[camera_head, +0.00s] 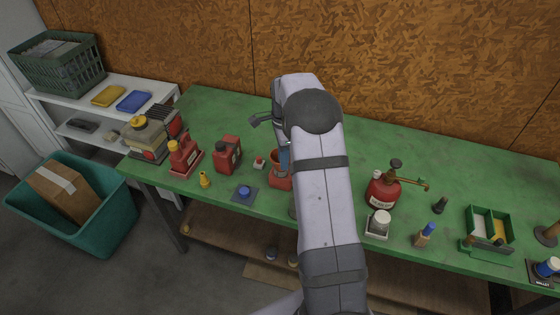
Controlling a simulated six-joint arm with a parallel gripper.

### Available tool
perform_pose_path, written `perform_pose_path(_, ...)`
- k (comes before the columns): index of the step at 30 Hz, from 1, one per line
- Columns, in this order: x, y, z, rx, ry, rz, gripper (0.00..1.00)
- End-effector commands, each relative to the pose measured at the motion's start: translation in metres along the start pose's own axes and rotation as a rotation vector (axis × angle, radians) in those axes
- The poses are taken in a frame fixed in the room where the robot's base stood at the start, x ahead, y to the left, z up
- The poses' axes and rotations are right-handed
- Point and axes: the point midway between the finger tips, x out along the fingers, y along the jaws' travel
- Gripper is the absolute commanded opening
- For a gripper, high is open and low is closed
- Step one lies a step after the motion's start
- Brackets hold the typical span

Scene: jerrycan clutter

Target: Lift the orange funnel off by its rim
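I cannot clearly make out an orange funnel; my arm covers the middle of the bench. A red-orange object (279,182) shows just left of my arm, partly hidden by it. I cannot tell whether it is a can, the funnel or both. My arm reaches up from the bottom and bends over the bench. A small grey-blue part near this object may belong to my gripper, but the fingertips are hidden. A red jerrycan (227,155) stands upright to the left. Another red can with a yellow top (183,156) stands farther left.
The green bench (360,150) also bears a yellow nozzle (205,180), a blue knob on a dark base (244,192), a red oil can (383,190), a white-capped jar (379,223) and a green tray (488,226). The bench's back strip is largely clear.

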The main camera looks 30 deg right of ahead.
Motion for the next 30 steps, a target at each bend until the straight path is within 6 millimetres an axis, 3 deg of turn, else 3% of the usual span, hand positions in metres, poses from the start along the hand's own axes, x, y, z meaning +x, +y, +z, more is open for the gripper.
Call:
perform_pose_path(4,0.0,0.0,0.0,0.0,0.0,0.0,0.17)
perform_pose_path(7,0.0,0.0,0.0,0.0,0.0,0.0,0.0)
perform_pose_path(19,-0.001,0.001,0.0,0.0,0.0,0.003,0.0)
perform_pose_path(30,-0.014,0.001,0.0,0.0,0.0,0.004,0.0)
